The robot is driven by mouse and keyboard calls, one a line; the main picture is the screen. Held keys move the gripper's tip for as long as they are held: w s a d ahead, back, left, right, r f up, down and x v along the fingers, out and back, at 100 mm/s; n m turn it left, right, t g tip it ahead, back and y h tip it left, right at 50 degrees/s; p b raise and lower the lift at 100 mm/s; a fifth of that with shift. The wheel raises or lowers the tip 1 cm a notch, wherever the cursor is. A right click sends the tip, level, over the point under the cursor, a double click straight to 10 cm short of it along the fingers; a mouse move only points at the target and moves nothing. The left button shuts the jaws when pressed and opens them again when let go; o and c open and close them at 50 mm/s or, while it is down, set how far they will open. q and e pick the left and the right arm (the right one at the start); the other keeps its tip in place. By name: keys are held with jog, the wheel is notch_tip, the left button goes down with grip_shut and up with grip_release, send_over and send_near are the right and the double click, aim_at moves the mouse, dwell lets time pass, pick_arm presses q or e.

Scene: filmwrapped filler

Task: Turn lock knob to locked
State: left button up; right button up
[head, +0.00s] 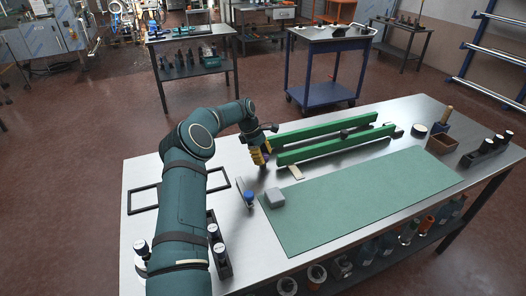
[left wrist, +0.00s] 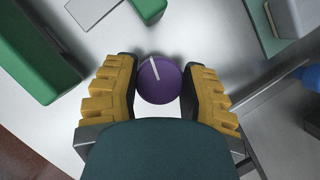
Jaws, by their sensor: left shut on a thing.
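The lock knob (left wrist: 159,84) is a round purple disc with a white line on top, seen in the left wrist view. The line runs from near its middle toward the top of the picture, tilted slightly left. In the head view the gripper largely hides the knob. No locked or unlocked marks can be read. My right gripper is not in view.
Two long green rails (head: 335,145) lie just right of the gripper. A green mat (head: 360,195) with a grey block (head: 277,198) lies nearer. A blue-topped item (head: 248,196) is close by. A black frame (head: 142,201) lies left. Dark holders stand at the table's edges.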

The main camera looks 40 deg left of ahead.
pick_arm(q)
jog(key=shift+d+m+g, duration=0.1)
jog(key=shift+m+g, duration=0.3)
jog(key=shift+m, duration=0.6)
jog(key=shift+f+m+g+p, duration=0.1)
jog(key=shift+m+g+p, duration=0.2)
jog(key=shift+m, duration=0.6)
jog(key=shift+m+g, duration=0.6)
jog(key=shift+m, duration=1)
jog(key=o, duration=1.2)
